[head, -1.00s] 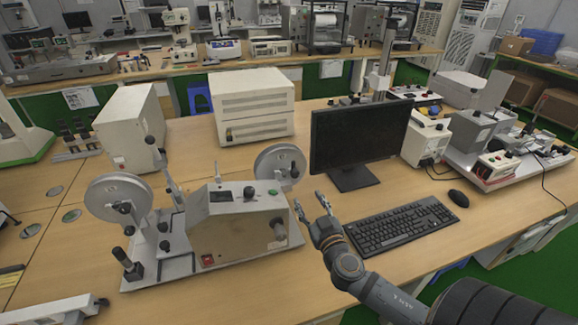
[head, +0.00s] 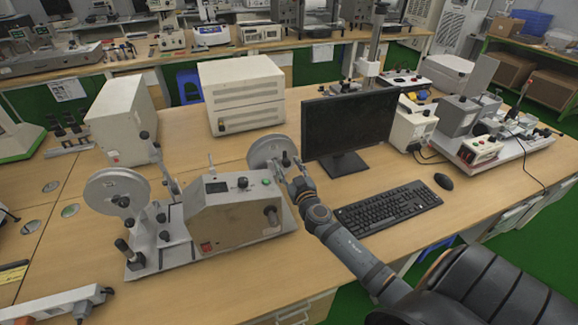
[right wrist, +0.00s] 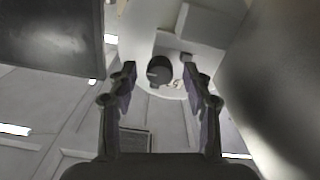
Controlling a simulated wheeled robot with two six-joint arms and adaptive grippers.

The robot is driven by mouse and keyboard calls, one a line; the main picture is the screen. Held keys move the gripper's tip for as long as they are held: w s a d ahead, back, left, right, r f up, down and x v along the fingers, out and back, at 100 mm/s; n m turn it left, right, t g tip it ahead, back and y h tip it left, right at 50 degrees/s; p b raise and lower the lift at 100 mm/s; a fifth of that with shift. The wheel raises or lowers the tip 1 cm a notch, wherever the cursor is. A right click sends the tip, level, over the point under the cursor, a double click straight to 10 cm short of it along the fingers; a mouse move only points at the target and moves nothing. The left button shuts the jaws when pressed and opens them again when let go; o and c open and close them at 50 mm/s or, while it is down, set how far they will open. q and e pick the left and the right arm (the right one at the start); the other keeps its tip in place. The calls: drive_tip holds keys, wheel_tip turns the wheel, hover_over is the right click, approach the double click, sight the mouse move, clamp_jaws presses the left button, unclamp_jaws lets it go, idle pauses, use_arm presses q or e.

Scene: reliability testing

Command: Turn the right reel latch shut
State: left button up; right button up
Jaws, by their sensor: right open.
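The machine (head: 235,215) with two reels stands on the wooden bench. Its right reel (head: 266,152) is a pale disc at the machine's back right. The dark latch knob at the reel's centre (head: 286,158) shows in the head view, close to my right fingers. In the right wrist view the dark round latch knob (right wrist: 160,70) lies ahead, between and beyond the fingertips. My right gripper (head: 290,172) is open and empty, just in front of the right reel; its two fingers also show in the right wrist view (right wrist: 160,85). My left gripper is not in view.
The left reel (head: 117,191) is at the machine's other end. A monitor (head: 348,125) stands close to the right of the right reel. A keyboard (head: 388,212) and a mouse (head: 443,181) lie on the bench further right.

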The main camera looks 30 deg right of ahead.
drive_tip(key=shift+c, duration=0.4)
clamp_jaws()
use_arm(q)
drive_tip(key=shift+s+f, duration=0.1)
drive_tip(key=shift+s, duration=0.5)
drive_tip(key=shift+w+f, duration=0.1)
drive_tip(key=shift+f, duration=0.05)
use_arm(e)
drive_tip(key=shift+n, duration=0.4)
drive_tip(key=n+b, duration=0.1)
drive_tip(key=n, duration=0.6)
drive_tip(key=shift+n, duration=0.3)
drive_tip(key=n, duration=0.4)
drive_tip(key=shift+n, duration=0.3)
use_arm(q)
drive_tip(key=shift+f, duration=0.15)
use_arm(e)
drive_tip(key=n, duration=0.4)
drive_tip(key=shift+n, duration=0.4)
